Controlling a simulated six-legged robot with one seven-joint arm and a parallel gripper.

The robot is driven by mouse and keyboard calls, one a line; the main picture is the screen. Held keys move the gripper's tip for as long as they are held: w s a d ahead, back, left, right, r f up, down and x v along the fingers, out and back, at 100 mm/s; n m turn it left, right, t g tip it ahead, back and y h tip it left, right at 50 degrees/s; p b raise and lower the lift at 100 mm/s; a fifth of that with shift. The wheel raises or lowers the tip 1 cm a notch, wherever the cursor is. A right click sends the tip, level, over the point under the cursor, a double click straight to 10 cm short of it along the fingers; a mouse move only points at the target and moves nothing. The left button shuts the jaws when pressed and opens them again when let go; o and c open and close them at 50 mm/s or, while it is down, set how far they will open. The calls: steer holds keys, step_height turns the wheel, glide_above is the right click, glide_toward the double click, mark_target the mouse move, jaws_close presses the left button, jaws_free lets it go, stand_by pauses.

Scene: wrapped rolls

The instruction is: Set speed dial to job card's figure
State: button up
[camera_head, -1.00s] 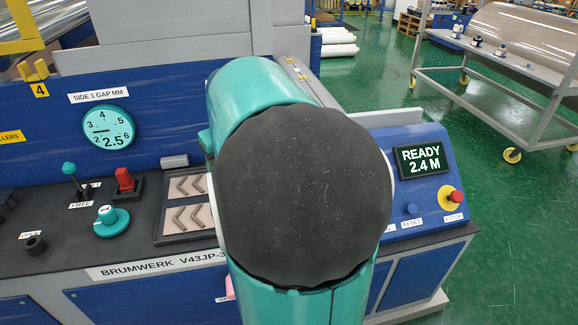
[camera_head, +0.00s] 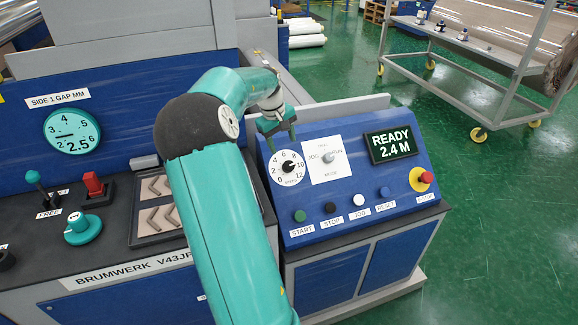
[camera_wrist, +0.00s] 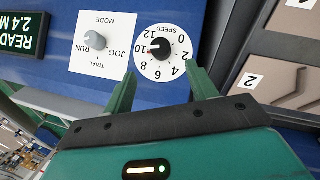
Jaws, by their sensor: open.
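The speed dial (camera_head: 288,168) is a black knob on a round white scale marked 0 to 12, on the blue sloped console. In the wrist view the speed dial (camera_wrist: 159,50) appears upside down, and its pointer lies close to 10. My gripper (camera_head: 279,130) is just above and behind the dial in the head view. In the wrist view my gripper (camera_wrist: 163,76) is open, its two green fingers apart with the lower part of the dial between their tips in the picture. It holds nothing. Contact with the knob is not seen. I cannot make out a job card.
A mode knob (camera_head: 328,157) on a white plate sits right beside the dial. A display (camera_head: 391,145) reads READY 2.4 M. Below are several push buttons and a red emergency knob (camera_head: 421,179). A gap gauge (camera_head: 72,131) and tray (camera_head: 155,207) stand left. A wheeled rack (camera_head: 500,75) is at right.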

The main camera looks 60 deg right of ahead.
mark_target(289, 165)
steer(key=x, duration=1.1)
steer(key=shift+d+f, duration=0.1)
steer(key=shift+f, duration=0.25)
steer(key=shift+c, duration=0.4)
steer(key=c, duration=0.9)
steer(key=m+t+y, duration=0.1)
steer(key=m, duration=0.1)
steer(key=m+y, duration=0.1)
steer(key=shift+s+d+r+m+t, duration=0.1)
steer(key=shift+m+t, duration=0.3)
steer(key=m+t+y, duration=0.2)
steer(key=m+t, duration=0.1)
steer(key=m, duration=0.1)
steer(key=shift+m, duration=0.4)
steer(key=shift+t, duration=0.3)
